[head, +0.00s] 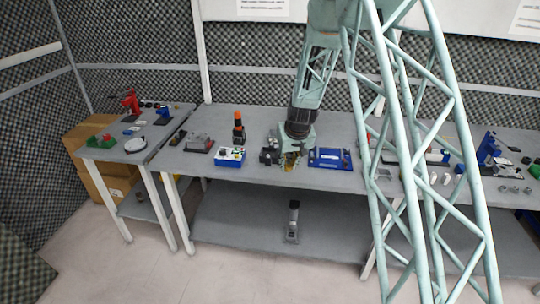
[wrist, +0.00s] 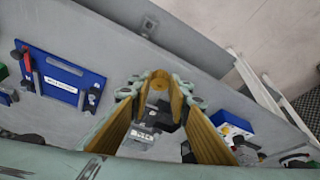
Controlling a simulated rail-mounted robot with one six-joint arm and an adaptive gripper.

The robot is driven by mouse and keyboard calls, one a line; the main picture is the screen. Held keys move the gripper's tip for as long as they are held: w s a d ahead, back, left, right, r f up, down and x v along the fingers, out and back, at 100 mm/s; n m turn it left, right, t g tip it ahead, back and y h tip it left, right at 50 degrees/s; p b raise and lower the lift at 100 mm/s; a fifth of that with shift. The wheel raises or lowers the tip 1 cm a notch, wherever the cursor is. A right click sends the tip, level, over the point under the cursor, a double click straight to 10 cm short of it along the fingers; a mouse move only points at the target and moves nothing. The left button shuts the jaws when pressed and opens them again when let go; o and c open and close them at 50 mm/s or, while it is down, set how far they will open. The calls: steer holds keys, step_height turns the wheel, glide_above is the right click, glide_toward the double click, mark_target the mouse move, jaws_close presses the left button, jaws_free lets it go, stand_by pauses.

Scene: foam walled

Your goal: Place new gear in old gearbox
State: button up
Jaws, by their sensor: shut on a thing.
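My gripper (head: 289,164) is over the middle of the long table, pointing down. In the wrist view its gold-coloured fingers (wrist: 159,76) come together at the tips on a small brass-coloured round piece (wrist: 159,84), which looks like a gear; the fingers hide part of it. A dark and grey block-like assembly (head: 269,154) stands on the table just left of my gripper. In the wrist view a grey assembly (wrist: 142,132) shows between the fingers. It may be the gearbox, but its details are too small to tell. I cannot see the held piece touching it.
A blue tray (head: 330,158) lies close to the right of my gripper. A blue box with a white top (head: 230,157) stands left, with an orange-topped black item (head: 238,128) behind it. The table's front edge is near. A dark upright item (head: 292,222) stands on the lower shelf.

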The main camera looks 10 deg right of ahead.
steer(key=w+r, duration=0.2)
steer(key=shift+w+d+r, duration=0.1)
steer(key=shift+w+r, duration=0.05)
steer(key=shift+w, duration=0.2)
glide_toward(269, 149)
steer(key=shift+s+a+f, duration=0.2)
steer(key=shift+s+f, duration=0.05)
steer(key=shift+f, duration=0.2)
steer(key=shift+s+a+f, duration=0.15)
steer(key=shift+s+f, duration=0.15)
steer(key=shift+f, duration=0.15)
steer(key=shift+w+a, duration=0.1)
steer(key=shift+w, duration=0.05)
steer(key=shift+w+f, duration=0.15)
steer(key=shift+f, duration=1.6)
steer(key=shift+f+b, duration=0.5)
steer(key=shift+f, duration=0.15)
